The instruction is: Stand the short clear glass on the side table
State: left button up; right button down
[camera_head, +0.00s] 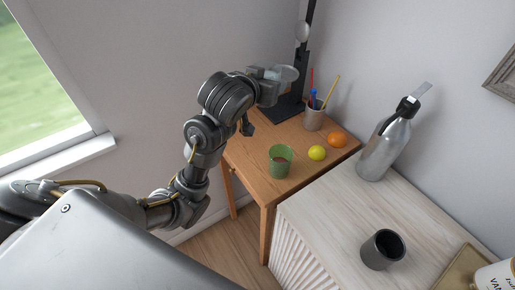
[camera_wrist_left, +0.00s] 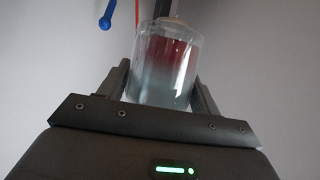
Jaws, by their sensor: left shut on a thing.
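The short clear glass (camera_wrist_left: 168,65) is between the two fingers of my left gripper (camera_wrist_left: 163,85) in the left wrist view. My left gripper is shut on it. In the head view the glass (camera_head: 288,76) shows at the end of my left arm, above the back left part of the wooden side table (camera_head: 247,158). Part of it is hidden by the gripper (camera_head: 275,84). The glass appears held up off the tabletop; the exact gap cannot be told. My right gripper is not in view.
On the side table are a green cup (camera_head: 281,161), a lemon (camera_head: 317,153), an orange (camera_head: 337,139), a pen holder (camera_head: 314,119) and a black stand (camera_head: 287,109). A steel bottle (camera_head: 380,150) and a dark cup (camera_head: 382,250) stand on the white cabinet (camera_head: 330,215). The table's front left is bare.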

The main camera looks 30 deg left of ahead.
pick_arm(q)
jog(key=s+a+f+m+h+p, duration=0.3)
jog(key=s+f+h+p, duration=0.1)
jog(key=s+f, duration=0.55)
jog(key=s+d+m+g+h, duration=0.2)
jog(key=s+d+m+h, duration=0.1)
jog(key=d, duration=0.2)
jog(key=shift+w+a+f+b, duration=0.5)
jog(key=shift+w+a+f, duration=0.65)
jog(key=shift+w+f, duration=0.75)
jog(key=shift+w+a+f+b, duration=0.5)
jog(key=shift+w+a+f, duration=0.6)
jog(key=shift+w+f, duration=0.85)
jog(key=shift+w+a+f+b, duration=0.5)
jog(key=shift+w+a+f, duration=0.8)
jog(key=shift+w, duration=1.05)
jog(key=shift+d+f+p, duration=0.2)
jog(key=shift+f+p, duration=0.15)
jog(key=shift+f, duration=1.3)
